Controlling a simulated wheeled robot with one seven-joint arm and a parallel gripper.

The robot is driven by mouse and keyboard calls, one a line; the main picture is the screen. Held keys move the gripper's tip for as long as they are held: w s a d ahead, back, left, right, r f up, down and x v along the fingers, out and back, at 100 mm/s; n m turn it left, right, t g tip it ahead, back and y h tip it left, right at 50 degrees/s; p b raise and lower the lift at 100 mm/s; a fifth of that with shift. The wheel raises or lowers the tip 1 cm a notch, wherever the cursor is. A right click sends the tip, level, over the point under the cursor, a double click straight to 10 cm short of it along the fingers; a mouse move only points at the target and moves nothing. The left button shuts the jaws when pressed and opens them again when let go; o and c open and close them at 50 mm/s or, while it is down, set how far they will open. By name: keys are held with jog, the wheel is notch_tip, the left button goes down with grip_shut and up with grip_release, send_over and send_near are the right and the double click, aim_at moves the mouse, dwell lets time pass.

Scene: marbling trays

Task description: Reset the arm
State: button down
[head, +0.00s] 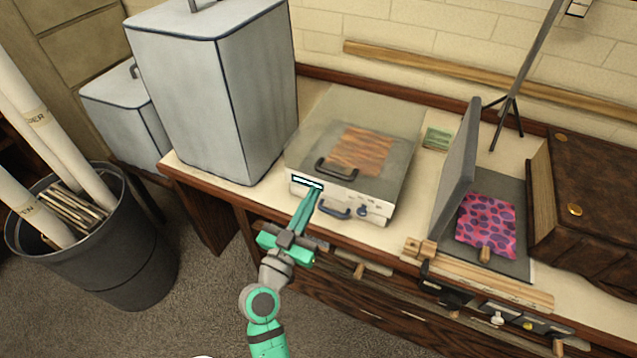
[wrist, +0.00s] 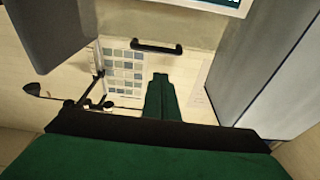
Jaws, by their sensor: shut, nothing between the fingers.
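My gripper (head: 315,190) is shut and empty. In the head view, its green fingers point up toward the front of a pale boxy unit (head: 345,198), overlapping its front near the small display (head: 307,181). I cannot tell whether they touch it. The unit has a smoky see-through lid, shut, with a dark handle (head: 337,170) on top and a blue handle (head: 331,209) in front. An orange-brown streaked sheet (head: 362,150) shows through the lid. In the wrist view, the closed fingers (wrist: 161,78) point away, below a dark bar handle (wrist: 157,46).
A tall grey box (head: 225,95) stands left of the unit. Right of it, a raised grey lid (head: 456,165) stands by a pink spotted sheet (head: 486,225). A brown case (head: 590,220) and tripod (head: 505,115) are further right. A bin of rolls (head: 125,260) stands on the floor at left.

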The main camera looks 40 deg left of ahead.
jog(key=shift+s+d+f, duration=0.25)
jog(key=shift+s+f, duration=0.25)
jog(key=shift+s, duration=0.3)
jog(key=s+d+f+n+g+h, duration=0.1)
jog(key=s+d+f+g, duration=0.1)
jog(key=d+f, duration=0.7)
jog(key=s+d+f+n+g+h, duration=0.1)
jog(key=d+f+g, duration=0.1)
jog(key=d+f, duration=0.7)
jog(key=s+d+r+m+h, duration=0.2)
jog(key=s+d+m, duration=0.1)
jog(key=s+d, duration=0.5)
jog(key=s+d+r+m+h, duration=0.3)
jog(key=s+d, duration=0.5)
jog(key=d, duration=0.1)
jog(key=shift+s+d+r, duration=0.15)
jog(key=shift+s+d, duration=0.2)
jog(key=shift+d, duration=0.05)
jog(key=shift+s, duration=0.1)
